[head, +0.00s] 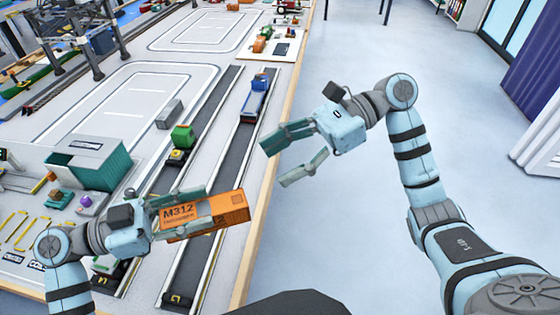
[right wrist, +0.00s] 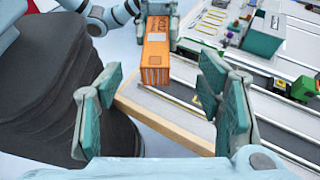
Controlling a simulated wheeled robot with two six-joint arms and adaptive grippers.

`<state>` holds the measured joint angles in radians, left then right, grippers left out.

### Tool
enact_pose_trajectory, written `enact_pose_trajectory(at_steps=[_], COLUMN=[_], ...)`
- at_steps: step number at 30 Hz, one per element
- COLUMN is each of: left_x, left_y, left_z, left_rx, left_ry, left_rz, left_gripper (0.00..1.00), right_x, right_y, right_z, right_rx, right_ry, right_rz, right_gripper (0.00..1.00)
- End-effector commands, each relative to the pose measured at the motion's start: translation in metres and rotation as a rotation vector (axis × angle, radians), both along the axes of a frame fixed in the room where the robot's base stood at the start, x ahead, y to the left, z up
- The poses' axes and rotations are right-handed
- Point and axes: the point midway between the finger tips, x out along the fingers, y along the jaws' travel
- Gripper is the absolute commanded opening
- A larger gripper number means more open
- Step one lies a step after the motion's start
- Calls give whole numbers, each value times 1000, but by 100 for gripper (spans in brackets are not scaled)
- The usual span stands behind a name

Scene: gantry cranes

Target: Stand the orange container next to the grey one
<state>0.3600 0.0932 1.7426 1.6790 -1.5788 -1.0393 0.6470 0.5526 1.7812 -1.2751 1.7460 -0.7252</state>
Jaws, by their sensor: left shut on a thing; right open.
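The orange container (head: 236,205), marked M312, is gripped between the fingers of my left gripper (head: 190,212), over the dark lanes near the table's front edge. It also shows in the right wrist view (right wrist: 155,60), end towards the camera. It looks held above the table; the exact height is unclear. A small grey container (head: 169,114) lies on the pale table top beside the outlined areas, farther back. My right gripper (head: 277,162) is open and empty, out past the table edge over the floor. Its two fingers frame the right wrist view (right wrist: 160,105).
A green block on a small vehicle (head: 182,140) and a blue truck (head: 255,98) stand on the dark lanes. A teal open box (head: 100,165) stands at left. Crane legs (head: 90,55) rise at back left. The outlined area (head: 125,105) is clear.

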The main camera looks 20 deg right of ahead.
Motion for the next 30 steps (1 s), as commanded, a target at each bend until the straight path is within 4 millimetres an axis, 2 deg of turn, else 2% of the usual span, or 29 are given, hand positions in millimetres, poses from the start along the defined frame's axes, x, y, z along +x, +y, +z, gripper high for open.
enact_pose_trajectory(at_steps=[2, 5, 12, 18, 27, 28, 30], left_x=[0, 0, 0, 0, 0, 0, 0], left_y=[0, 0, 0, 0, 0, 0, 0], left_z=[0, 0, 0, 0, 0, 0, 0], left_rx=[-1, 0, 0, -1, -1, -1, -1], left_ry=[0, 0, 0, 0, 0, 0, 0], left_rz=[0, 0, 0, 0, 0, 0, 0], left_gripper=[4, 4, 4, 4, 4, 4, 4], right_x=[-5, -5, -8, -9, -8, -8, -8], right_y=[2, 16, 71, 103, 109, 109, 109], right_z=[-7, -12, -34, -47, -50, -50, -50], right_rx=[-24, -20, -13, -14, -16, -16, -16], right_ry=[-17, -25, -22, -20, -20, -20, -20], right_rz=[34, 38, 38, 35, 33, 33, 33], right_gripper=[61, 61, 61, 61, 61, 59, 48])
